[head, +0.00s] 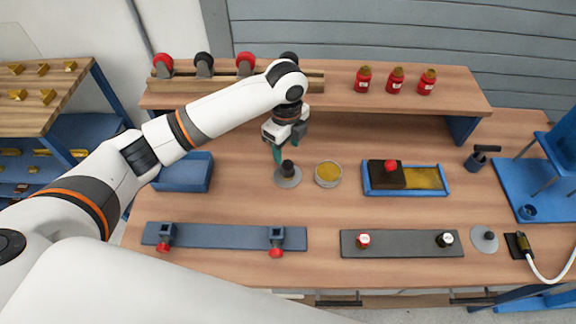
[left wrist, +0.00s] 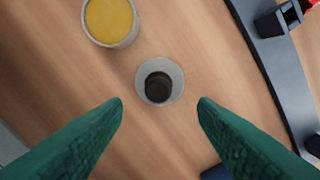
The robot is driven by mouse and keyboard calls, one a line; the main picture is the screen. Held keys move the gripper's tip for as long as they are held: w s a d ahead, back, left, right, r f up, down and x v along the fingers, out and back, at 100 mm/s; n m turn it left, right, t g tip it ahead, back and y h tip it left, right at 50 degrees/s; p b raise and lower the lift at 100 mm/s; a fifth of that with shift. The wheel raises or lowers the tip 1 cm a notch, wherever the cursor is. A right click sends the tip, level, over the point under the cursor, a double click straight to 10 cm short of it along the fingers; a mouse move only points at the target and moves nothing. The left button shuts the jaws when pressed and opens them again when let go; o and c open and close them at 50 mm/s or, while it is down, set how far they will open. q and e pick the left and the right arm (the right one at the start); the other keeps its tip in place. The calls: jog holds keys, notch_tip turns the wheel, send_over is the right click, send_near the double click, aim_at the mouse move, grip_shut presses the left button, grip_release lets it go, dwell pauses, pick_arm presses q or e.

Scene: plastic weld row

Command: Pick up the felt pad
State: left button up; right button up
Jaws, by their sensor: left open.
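A round pale grey disc with a black knob, which looks like the felt pad (head: 288,182), lies on the bench left of centre. It shows in the left wrist view (left wrist: 159,88) ahead of the fingertips, centred between them. My left gripper (head: 277,154) is open and empty, with green fingers pointing down, just above and behind the pad in the head view. The fingers do not touch it. My right gripper is not in view.
A round tin of yellow stuff (head: 328,174) stands close right of the pad. A blue bin (head: 184,172) stands to the left. A blue tray (head: 407,193) is to the right. A blue-grey rail with clamps (head: 220,238) lies in front. A raised shelf (head: 370,100) runs behind.

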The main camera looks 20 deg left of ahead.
aim_at(288, 163)
pick_arm(q)
notch_tip(288, 163, down, 2)
jog(key=shift+w+f, duration=0.15)
jog(key=shift+f, duration=0.05)
jog(key=shift+w+f, duration=0.1)
jog(key=shift+f, duration=0.15)
jog(key=f, duration=0.1)
jog(key=f+p, duration=0.1)
jog(key=f, duration=0.2)
jog(key=shift+s+d+f, duration=0.15)
jog(key=shift+s, duration=0.1)
jog(key=shift+f, duration=0.35)
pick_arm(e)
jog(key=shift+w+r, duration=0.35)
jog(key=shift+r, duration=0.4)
pick_arm(q)
jog(key=shift+c, duration=0.2)
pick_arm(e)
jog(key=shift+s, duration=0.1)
